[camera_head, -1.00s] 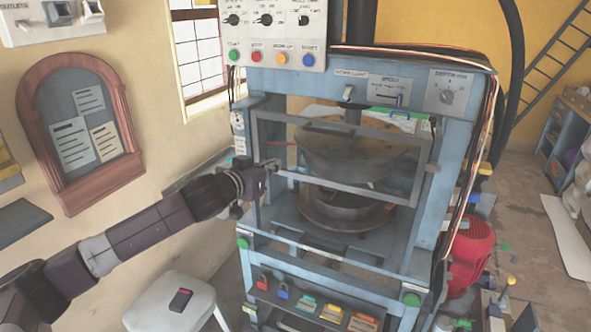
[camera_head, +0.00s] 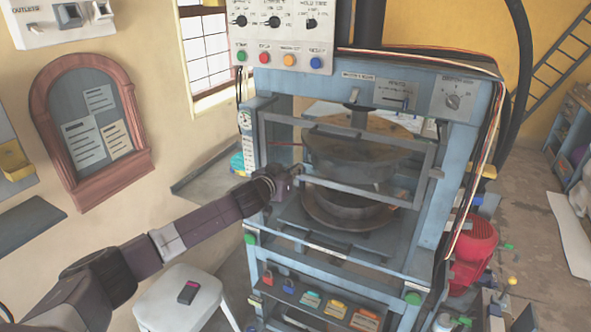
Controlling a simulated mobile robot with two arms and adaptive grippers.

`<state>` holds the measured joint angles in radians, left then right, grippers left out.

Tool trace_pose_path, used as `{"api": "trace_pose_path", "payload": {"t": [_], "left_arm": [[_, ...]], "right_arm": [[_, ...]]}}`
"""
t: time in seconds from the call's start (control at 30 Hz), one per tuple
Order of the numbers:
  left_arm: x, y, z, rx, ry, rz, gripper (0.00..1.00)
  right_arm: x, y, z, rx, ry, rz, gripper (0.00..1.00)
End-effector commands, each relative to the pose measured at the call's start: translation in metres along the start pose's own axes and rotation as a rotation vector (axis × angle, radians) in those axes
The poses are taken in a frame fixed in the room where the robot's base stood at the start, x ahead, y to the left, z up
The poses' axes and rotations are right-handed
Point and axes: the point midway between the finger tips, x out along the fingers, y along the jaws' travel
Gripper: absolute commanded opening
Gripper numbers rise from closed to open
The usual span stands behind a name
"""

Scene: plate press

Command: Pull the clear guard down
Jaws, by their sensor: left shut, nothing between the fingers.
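The clear guard (camera_head: 362,192) is a see-through panel in a grey frame on the front of the blue press. It hangs across the upper part of the press opening, in front of the round plates (camera_head: 352,158). My left gripper (camera_head: 297,173) is shut and empty. It is at the lower left corner of the guard's frame, close to its bottom bar; I cannot tell whether it touches. The opening below the guard is uncovered. My right gripper is out of view.
The control box (camera_head: 282,37) with knobs and coloured buttons is above the press. A ledge with padlocks and coloured tags (camera_head: 338,306) juts out low in front. A white stool (camera_head: 183,302) stands at the lower left. A red motor (camera_head: 474,246) is at the right.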

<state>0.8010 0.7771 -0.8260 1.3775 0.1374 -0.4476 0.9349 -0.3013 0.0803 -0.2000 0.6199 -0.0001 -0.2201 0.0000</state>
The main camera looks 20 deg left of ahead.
Motion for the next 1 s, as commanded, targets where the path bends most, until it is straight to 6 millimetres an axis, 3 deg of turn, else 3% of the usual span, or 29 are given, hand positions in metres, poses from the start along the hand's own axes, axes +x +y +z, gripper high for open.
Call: {"api": "trace_pose_path", "payload": {"t": [0.57,0.77,1.0], "left_arm": [[0.003,0.0,0.013,-0.001,-0.001,0.0,0.0],[0.011,0.001,0.046,-0.003,-0.003,0.0,0.0],[0.026,0.001,0.109,-0.003,-0.005,0.0,0.0]], "right_arm": [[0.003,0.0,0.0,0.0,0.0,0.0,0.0],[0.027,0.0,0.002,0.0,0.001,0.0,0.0],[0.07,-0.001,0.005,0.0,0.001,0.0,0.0]]}}
